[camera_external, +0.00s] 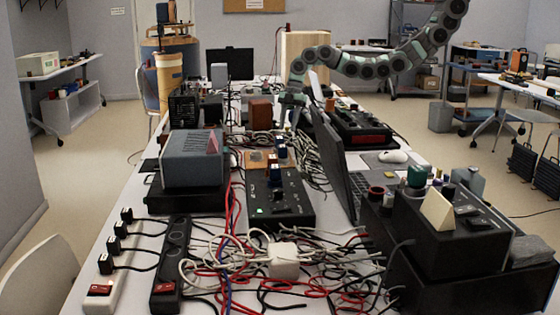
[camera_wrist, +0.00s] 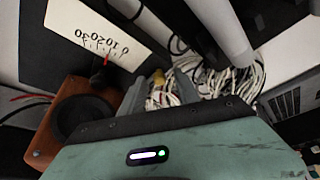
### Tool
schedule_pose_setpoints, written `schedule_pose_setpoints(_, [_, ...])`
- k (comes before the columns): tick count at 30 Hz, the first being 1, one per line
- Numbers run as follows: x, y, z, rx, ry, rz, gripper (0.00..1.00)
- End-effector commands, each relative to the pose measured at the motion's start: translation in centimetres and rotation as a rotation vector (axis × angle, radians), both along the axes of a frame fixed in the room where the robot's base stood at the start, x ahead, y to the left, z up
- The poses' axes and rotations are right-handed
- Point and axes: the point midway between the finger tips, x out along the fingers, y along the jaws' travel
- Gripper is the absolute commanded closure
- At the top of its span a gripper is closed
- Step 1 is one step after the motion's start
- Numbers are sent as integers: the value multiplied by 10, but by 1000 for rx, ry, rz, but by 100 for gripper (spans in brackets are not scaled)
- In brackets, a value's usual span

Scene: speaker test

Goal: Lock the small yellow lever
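My gripper (camera_external: 291,112) hangs from the arm over the far middle of the cluttered table, just right of a small brown wooden speaker box (camera_external: 260,113). In the wrist view, its grey fingers (camera_wrist: 163,90) stand apart beyond the green wrist housing, with pale cables visible between them, so it looks open and empty. A small yellow thing (camera_wrist: 156,75) shows near the fingertips; it may be the yellow lever, but it is too small and dark to tell. I cannot make out a yellow lever in the external view. Whether the fingers touch anything is unclear.
In the wrist view, the orange-brown speaker (camera_wrist: 85,115) is at left, below a white scale panel (camera_wrist: 95,35) with numbers. Bundled white cables (camera_wrist: 230,80) lie right of the fingers. An open laptop (camera_external: 338,160) and a black control box (camera_external: 352,130) crowd the gripper's right side.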

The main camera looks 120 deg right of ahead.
Motion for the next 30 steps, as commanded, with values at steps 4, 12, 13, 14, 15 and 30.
schedule_pose_setpoints(4, [-4, -6, 18, -2, -4, -2, 62])
schedule_pose_setpoints(12, [-22, -18, 68, -2, -2, -1, 62])
schedule_pose_setpoints(13, [-24, -19, 73, -2, -2, -1, 62])
schedule_pose_setpoints(14, [-25, -21, 78, -3, -3, -3, 62])
schedule_pose_setpoints(15, [-26, -21, 86, -2, -3, -2, 62])
schedule_pose_setpoints(30, [-32, -25, 98, -1, -1, 0, 62])
